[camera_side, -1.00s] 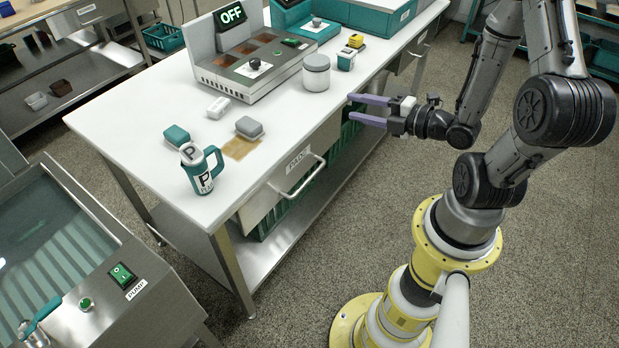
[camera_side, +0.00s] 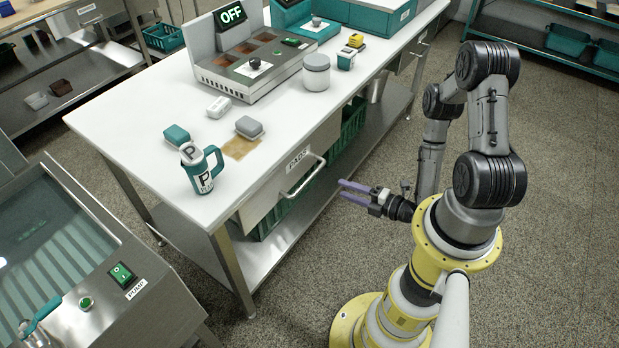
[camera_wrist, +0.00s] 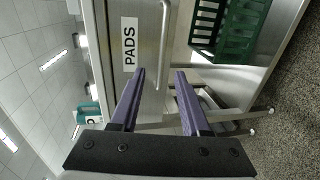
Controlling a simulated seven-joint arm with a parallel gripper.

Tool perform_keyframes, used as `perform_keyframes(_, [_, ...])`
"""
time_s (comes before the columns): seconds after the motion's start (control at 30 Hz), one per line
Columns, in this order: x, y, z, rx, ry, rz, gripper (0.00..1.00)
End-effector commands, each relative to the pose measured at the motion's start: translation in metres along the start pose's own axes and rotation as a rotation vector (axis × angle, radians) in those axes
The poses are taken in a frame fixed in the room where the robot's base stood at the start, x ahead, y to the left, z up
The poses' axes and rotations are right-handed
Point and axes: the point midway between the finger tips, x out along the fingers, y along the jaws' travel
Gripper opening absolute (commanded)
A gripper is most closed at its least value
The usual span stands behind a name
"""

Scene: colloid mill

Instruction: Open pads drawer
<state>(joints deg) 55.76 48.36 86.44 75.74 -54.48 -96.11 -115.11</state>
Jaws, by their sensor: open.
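The pads drawer (camera_side: 268,203) is under the front edge of the white-topped table, with a PADS label and a bar handle (camera_side: 304,177). Its front looks flush with the table, so it appears shut. In the wrist view the drawer front (camera_wrist: 148,60) and its handle (camera_wrist: 163,45) show beyond the fingers, with the PADS label turned sideways. My gripper (camera_side: 341,191) is open and empty. It is in front of the drawer, to the right of the handle in the side view, slightly lower in the picture and apart from it. It also shows in the wrist view (camera_wrist: 160,75).
Green crates (camera_side: 352,122) stand on the shelf below the table (camera_side: 345,165). On the tabletop are a jug (camera_side: 203,178), a grey block (camera_side: 249,127), a jar (camera_side: 316,72) and a heater unit reading OFF (camera_side: 250,65). The floor around my gripper is clear.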

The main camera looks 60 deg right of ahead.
Motion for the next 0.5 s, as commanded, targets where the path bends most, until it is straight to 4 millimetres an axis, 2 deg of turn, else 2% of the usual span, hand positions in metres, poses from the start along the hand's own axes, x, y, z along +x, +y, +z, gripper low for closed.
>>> perform_keyframes(0.27, [0.011, -0.006, -0.001, -0.003, 0.005, -0.001, 0.46])
perform_keyframes(0.5, [0.037, -0.005, -0.002, -0.004, 0.008, 0.000, 0.46])
